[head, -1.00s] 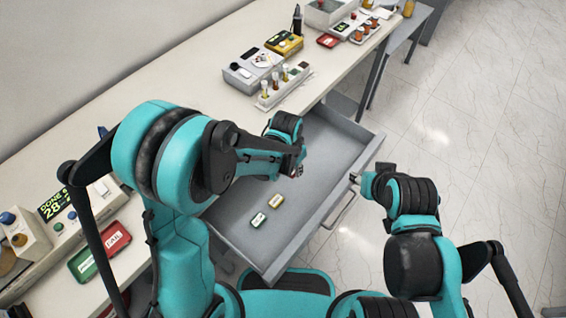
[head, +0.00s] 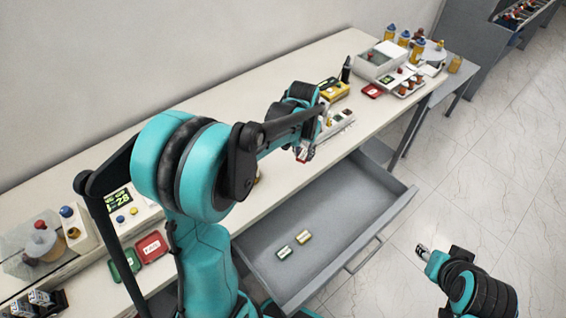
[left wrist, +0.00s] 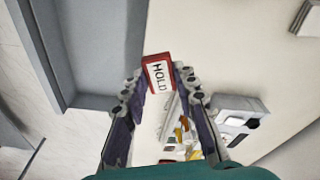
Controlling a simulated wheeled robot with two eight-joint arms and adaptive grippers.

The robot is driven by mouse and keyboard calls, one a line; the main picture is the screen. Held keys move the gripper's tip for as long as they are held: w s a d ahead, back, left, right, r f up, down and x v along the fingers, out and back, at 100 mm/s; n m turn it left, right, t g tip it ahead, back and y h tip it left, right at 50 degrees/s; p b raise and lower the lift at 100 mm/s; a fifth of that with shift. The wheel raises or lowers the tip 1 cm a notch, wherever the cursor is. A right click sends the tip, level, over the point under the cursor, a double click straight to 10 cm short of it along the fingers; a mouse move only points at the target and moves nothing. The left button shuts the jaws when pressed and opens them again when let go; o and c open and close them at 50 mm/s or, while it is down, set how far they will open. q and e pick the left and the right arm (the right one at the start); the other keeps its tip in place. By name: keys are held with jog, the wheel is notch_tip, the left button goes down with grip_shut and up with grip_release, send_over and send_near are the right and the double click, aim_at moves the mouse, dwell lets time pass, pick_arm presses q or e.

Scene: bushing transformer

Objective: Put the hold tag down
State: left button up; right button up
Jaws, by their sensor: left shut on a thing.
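The hold tag (left wrist: 158,76) is a small red block with a white face reading HOLD. My left gripper (left wrist: 160,82) is shut on it, one finger on each side, in the left wrist view. In the head view my left gripper (head: 303,154) is above the bench's front edge, by the open drawer, and only a bit of the red tag shows there. My right gripper (head: 424,252) is right of the drawer over the floor, small and unclear, with nothing visible in it.

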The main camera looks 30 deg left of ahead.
pick_arm(q)
jog(key=b, duration=0.2)
send_over(276, 166)
jog(key=f, duration=0.6)
jog(key=shift+s+f, duration=0.25)
jog(key=shift+f, duration=0.05)
notch_tip(276, 166, down, 3)
jog(key=shift+f+b, duration=0.15)
jog(key=shift+b, duration=0.6)
jog(key=shift+a+f, duration=0.1)
jog(key=shift+f, duration=0.25)
jog(key=shift+f, duration=0.1)
jog(key=o, duration=0.8)
jog(key=shift+o, duration=0.2)
